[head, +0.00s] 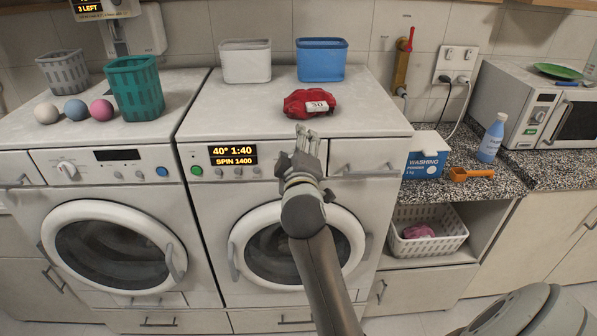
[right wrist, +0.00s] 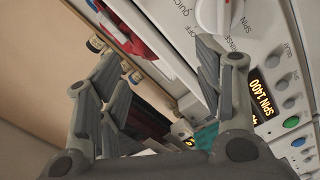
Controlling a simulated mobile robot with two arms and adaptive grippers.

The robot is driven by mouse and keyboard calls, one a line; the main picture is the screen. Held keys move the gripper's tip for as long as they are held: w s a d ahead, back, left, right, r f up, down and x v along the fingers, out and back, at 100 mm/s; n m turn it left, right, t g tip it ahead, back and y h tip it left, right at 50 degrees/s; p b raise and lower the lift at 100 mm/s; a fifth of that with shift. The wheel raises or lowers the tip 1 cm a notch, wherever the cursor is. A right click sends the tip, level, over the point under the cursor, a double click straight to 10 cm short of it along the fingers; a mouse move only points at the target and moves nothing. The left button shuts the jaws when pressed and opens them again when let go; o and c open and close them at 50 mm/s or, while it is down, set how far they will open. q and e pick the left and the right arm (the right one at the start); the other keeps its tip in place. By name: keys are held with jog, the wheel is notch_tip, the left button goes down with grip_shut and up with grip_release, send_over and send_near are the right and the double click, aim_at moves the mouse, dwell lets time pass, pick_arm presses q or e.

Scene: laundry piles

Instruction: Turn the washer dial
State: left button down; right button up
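The right washer (head: 390,190) has a lit display (head: 233,154) reading 40° 1:40 and SPIN 1400. Its white dial is hidden behind my right gripper (head: 306,140) in the head view. In the right wrist view the dial (right wrist: 220,12) shows at the top edge, partly cut off, with printed labels around it. My right gripper also shows there (right wrist: 158,55), its fingers spread with nothing between them; the dial is beyond the right finger and outside the gap. The left washer (head: 180,205) has its own white dial (head: 66,168). My left gripper is not in view.
A red folded cloth (head: 309,104) with a 30 tag lies on the right washer, in front of a white bin (head: 245,61) and a blue bin (head: 321,59). A teal basket (head: 135,88) and several balls stand on the left washer. A washing box (head: 426,155) stands right.

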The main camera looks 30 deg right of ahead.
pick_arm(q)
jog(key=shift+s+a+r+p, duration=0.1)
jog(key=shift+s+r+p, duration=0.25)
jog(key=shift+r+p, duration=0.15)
pick_arm(e)
jog(key=f+v, duration=0.1)
jog(key=v, duration=0.8)
jog(key=shift+a+f, duration=0.25)
jog(key=shift+s, duration=0.1)
